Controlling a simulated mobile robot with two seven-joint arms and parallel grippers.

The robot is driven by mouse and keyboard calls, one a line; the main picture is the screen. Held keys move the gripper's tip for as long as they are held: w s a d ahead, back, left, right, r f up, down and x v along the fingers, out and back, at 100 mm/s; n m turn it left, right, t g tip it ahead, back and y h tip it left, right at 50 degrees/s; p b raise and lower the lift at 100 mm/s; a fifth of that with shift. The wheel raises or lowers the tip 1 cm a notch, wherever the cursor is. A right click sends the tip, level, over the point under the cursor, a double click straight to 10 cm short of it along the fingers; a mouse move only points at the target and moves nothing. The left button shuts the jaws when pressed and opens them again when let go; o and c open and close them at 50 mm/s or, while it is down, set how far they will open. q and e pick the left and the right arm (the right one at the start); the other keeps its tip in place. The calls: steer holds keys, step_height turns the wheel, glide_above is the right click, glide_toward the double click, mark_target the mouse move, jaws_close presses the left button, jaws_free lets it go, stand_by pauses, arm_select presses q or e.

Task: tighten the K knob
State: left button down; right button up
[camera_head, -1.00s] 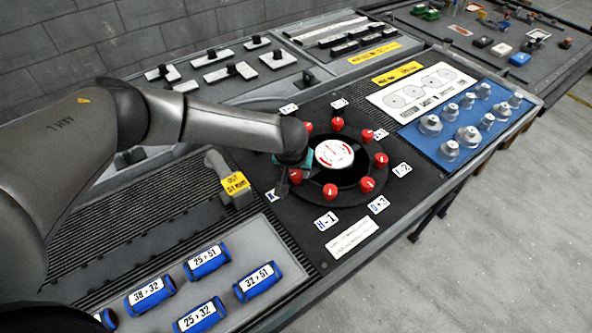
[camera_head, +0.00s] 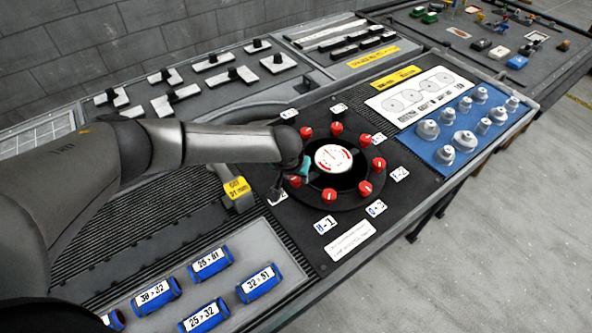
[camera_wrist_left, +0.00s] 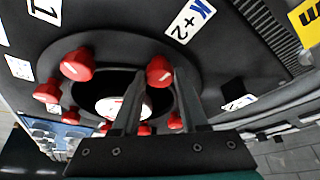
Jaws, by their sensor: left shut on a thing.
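The K knob (camera_head: 296,181) is a red knob at the left edge of the black round plate (camera_head: 347,196), by the K label (camera_head: 278,197). In the left wrist view the K knob (camera_wrist_left: 159,71) sits between my fingertips, below the "K+2" label (camera_wrist_left: 190,19). My left gripper (camera_head: 290,180) is at this knob from above, shut on it; the gripper (camera_wrist_left: 160,74) also shows in the wrist view. My wrist partly covers the knob's near surroundings in the head view. My right gripper is not in view.
Other red knobs (camera_head: 329,196) ring a white dial (camera_head: 333,157) close by. Blue labelled cylinders (camera_head: 210,263) lie in a grey tray at the front left. A blue board with grey knobs (camera_head: 445,154) is at the right. A yellow-tagged block (camera_head: 238,188) stands left of the plate.

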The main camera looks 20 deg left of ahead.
arm_select(q)
steer(key=shift+s+m+p, duration=0.1)
steer(key=shift+m+p, duration=0.4)
steer(key=shift+p, duration=0.1)
steer(key=shift+a+m+h+p, duration=0.1)
steer(key=shift+m+h+p, duration=0.4)
steer(key=shift+m, duration=0.2)
steer(key=shift+f+m, duration=0.1)
steer(key=shift+m, duration=0.6)
steer(key=shift+a+m+h+b, duration=0.1)
steer(key=shift+m+h+b, duration=0.4)
steer(key=shift+m, duration=0.3)
steer(key=shift+f+m+g+h+b, duration=0.1)
steer(key=shift+m+g+h+b, duration=0.25)
steer(key=shift+m+b, duration=0.35)
steer(key=m+b, duration=0.2)
steer(key=m+g+h+b, duration=0.1)
steer(key=m+b, duration=0.1)
steer(key=m+g+b, duration=0.1)
steer(key=m+b, duration=0.1)
steer(key=shift+w+a+h, duration=0.1)
steer(key=shift+w+h, duration=0.15)
steer(key=shift+w, duration=0.05)
steer(key=shift+m+g+b, duration=0.65)
steer(key=shift+m+b, duration=0.9)
steer(key=shift+m, duration=0.45)
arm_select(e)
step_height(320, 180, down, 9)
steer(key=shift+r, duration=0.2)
